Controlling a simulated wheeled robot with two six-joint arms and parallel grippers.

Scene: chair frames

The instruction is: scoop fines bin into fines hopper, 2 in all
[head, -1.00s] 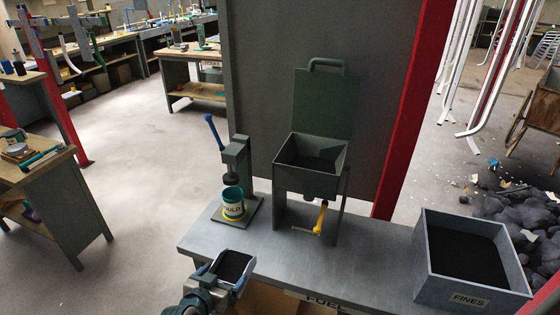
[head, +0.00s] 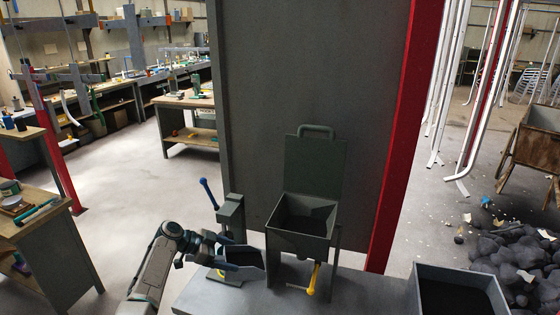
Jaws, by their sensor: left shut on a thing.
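My left gripper (head: 224,252) is shut on a scoop (head: 262,258) that holds dark fines. The scoop is just left of the fines hopper (head: 292,241), below the level of its rim, and looks roughly level. The hopper is an open dark green box on a stand, with dark material inside and its handled lid (head: 316,165) standing up behind. A yellow lever (head: 313,280) is on its front. The fines bin (head: 428,274), a grey box with dark fines, is at the lower right, cut off by the frame. My right gripper is not in view.
A press with a blue lever (head: 209,194) stands behind my left gripper, close to the hopper. My gripper and scoop mostly hide the mould pot there. The grey bench (head: 352,297) is clear between hopper and bin. A dark panel (head: 320,65) rises behind.

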